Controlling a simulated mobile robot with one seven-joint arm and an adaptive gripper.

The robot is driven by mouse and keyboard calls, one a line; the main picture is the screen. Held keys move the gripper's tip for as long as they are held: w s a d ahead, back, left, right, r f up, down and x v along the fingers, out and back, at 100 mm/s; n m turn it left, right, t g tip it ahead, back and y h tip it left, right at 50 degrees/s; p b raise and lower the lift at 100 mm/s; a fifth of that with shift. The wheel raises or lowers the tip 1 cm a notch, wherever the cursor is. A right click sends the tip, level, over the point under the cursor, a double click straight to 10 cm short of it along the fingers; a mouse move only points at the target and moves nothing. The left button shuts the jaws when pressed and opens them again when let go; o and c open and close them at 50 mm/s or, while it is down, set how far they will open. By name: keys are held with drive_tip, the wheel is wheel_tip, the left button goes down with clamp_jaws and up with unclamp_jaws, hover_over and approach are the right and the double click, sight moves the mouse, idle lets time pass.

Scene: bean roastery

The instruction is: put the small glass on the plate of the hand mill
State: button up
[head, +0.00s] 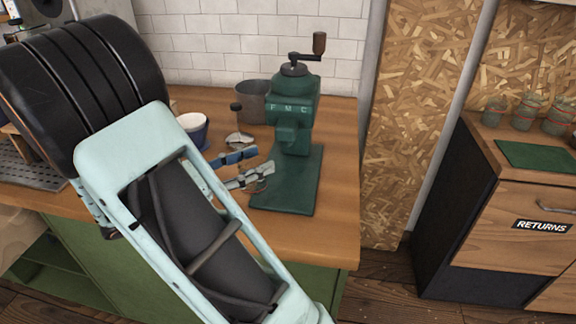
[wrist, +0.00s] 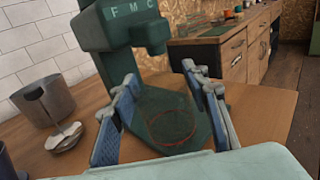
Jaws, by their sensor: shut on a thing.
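The green hand mill (head: 292,115) stands near the right end of the wooden counter, its crank on top. Its flat green plate (head: 298,185) reaches forward from the foot. My gripper (head: 254,163) is at the plate's left edge in the head view. In the wrist view my gripper (wrist: 160,76) has its fingers on either side of the small glass (wrist: 172,127), which is clear with a thin reddish line.
A grey metal pot (head: 255,100) stands left of the mill, with a shiny metal piece (head: 238,140) in front. A blue-and-white bowl (head: 192,128) is further left. The counter right of the plate is clear. A separate cabinet marked RETURNS (head: 540,226) stands across a gap.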

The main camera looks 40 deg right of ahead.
drive_tip(key=shift+s+d+f+b, duration=0.1)
drive_tip(key=shift+d+f+b, duration=0.35)
drive_tip(key=shift+d, duration=1)
drive_tip(key=shift+s+d+f+b, duration=0.2)
drive_tip(key=shift+d+f, duration=0.5)
drive_tip(key=shift+d, duration=0.8)
drive_tip(key=shift+s+d+f+b, duration=0.1)
drive_tip(key=shift+d+f+b, duration=0.35)
drive_tip(key=shift+d, duration=1)
drive_tip(key=shift+f, duration=0.25)
drive_tip(key=o, duration=1.2)
drive_tip(key=shift+o, duration=0.2)
drive_tip(key=shift+r, duration=0.2)
drive_tip(key=a, duration=0.4)
drive_tip(key=a+p, duration=0.1)
drive_tip(key=a, duration=0.3)
drive_tip(key=w+a, duration=0.1)
drive_tip(key=a, duration=0.3)
drive_tip(key=shift+f+p, duration=0.1)
drive_tip(key=shift+p, duration=0.25)
